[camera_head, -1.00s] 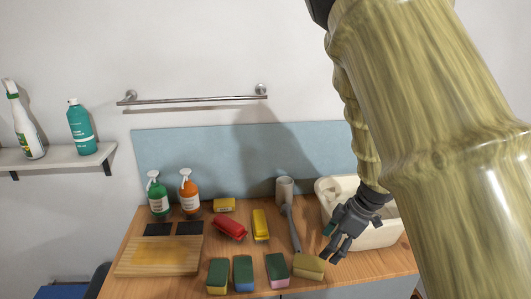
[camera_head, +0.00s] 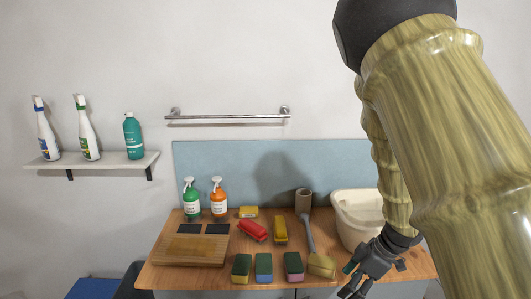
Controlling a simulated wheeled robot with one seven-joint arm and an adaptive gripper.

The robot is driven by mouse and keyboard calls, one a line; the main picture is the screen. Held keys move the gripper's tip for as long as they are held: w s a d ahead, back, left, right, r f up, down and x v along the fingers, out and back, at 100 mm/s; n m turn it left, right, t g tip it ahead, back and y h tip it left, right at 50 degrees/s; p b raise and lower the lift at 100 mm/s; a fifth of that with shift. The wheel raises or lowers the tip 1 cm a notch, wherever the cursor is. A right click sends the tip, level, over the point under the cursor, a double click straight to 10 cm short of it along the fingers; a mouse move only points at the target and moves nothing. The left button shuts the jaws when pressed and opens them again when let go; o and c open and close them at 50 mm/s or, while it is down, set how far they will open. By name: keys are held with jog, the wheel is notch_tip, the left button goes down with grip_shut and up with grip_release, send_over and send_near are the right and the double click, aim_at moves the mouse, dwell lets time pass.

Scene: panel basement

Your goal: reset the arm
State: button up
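My arm (camera_head: 440,130) fills the right side of the view and hides part of the wall and counter.
The wooden counter (camera_head: 215,275) holds several sponges, a red brush (camera_head: 252,230), a yellow brush (camera_head: 280,230), a grey-handled tool (camera_head: 306,225), a board (camera_head: 190,250), spray bottles (camera_head: 191,203) and the basin (camera_head: 350,222). A wall shelf (camera_head: 95,164) holds bottles. A rail (camera_head: 228,118) hangs above.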

jog(key=s+a+f+m+t, duration=0.15)
jog(key=s+f+m, duration=0.3)
jog(key=f, duration=0.65)
jog(key=s+a+f+m, duration=0.3)
jog(key=s+f, duration=0.3)
jog(key=f, duration=0.6)
jog(key=s+d+f+m+g+h, duration=0.1)
jog(key=s+f, duration=0.4)
jog(key=s, duration=0.7)
jog(key=s+d+f+m+g+h, duration=0.2)
jog(key=s+f+m, duration=0.3)
jog(key=s, duration=0.6)
jog(key=shift+s+d+f+h+b, duration=0.35)
jog(key=shift+d+f+h, duration=0.2)
jog(key=shift+f+h, duration=0.2)
jog(key=shift+o, duration=0.5)
jog(key=shift+r, duration=0.1)
